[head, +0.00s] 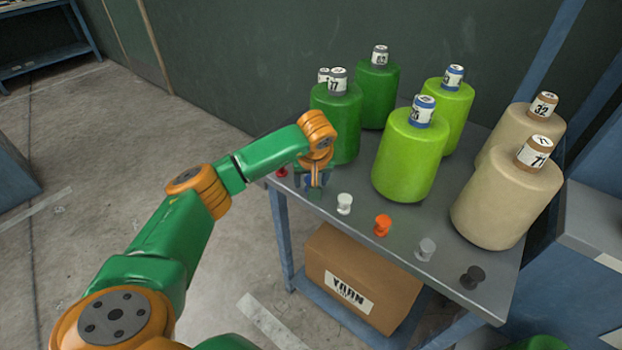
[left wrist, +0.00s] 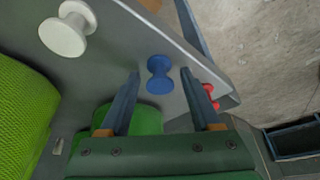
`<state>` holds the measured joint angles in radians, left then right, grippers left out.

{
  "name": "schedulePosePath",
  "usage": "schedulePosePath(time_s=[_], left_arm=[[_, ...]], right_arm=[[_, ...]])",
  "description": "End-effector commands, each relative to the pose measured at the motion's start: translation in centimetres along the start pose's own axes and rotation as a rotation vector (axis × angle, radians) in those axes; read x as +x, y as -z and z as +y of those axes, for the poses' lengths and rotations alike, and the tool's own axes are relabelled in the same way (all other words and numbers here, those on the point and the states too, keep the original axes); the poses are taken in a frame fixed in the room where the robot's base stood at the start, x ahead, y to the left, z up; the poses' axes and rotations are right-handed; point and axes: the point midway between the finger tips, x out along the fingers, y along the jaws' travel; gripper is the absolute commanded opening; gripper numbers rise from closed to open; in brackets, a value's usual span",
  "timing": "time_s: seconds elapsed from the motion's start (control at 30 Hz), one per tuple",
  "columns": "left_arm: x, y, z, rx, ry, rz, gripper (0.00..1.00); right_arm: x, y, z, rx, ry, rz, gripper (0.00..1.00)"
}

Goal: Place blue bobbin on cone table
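The grey cone table (head: 443,222) carries large yarn cones and a front row of small bobbins. The blue bobbin (left wrist: 159,75) shows in the left wrist view on the grey tabletop, between and just beyond my left fingertips. In the head view my left gripper (head: 314,186) is low over the table's left front corner and mostly hides that spot. In the left wrist view my left gripper (left wrist: 160,73) is open, with a finger on each side of the bobbin and visible gaps. I cannot tell the exact height of the fingertips. My right gripper is not in view.
A red bobbin (head: 281,172) stands close left of my left gripper, and a white bobbin (head: 344,203) to its right. Orange (head: 382,225), grey (head: 426,248) and black (head: 473,276) bobbins follow. A dark green cone (head: 338,122) stands right behind the gripper. A yarn box (head: 362,280) sits below.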

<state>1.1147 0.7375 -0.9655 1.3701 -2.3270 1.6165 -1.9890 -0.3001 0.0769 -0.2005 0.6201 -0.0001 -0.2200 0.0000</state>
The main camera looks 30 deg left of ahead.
Motion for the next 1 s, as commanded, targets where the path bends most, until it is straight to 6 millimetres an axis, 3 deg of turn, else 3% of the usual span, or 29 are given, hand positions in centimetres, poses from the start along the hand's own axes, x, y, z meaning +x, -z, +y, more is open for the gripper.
schedulePosePath(time_s=[0.37, 0.47, 0.8, 1.0], left_arm=[[-0.6, 0.2, 0.1, 0.0, -0.002, 0.001, 0.68], [-2.4, 0.2, 0.1, -0.001, -0.004, 0.003, 0.68], [-10.8, 0.2, 0.1, 0.0, -0.004, 0.003, 0.68], [-12.3, 0.1, 0.0, -0.001, 0.0, 0.0, 0.68]], right_arm=[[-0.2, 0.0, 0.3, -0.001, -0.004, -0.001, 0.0], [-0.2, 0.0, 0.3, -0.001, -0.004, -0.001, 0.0], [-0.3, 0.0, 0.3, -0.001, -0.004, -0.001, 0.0], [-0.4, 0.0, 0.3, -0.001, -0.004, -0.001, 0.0]])
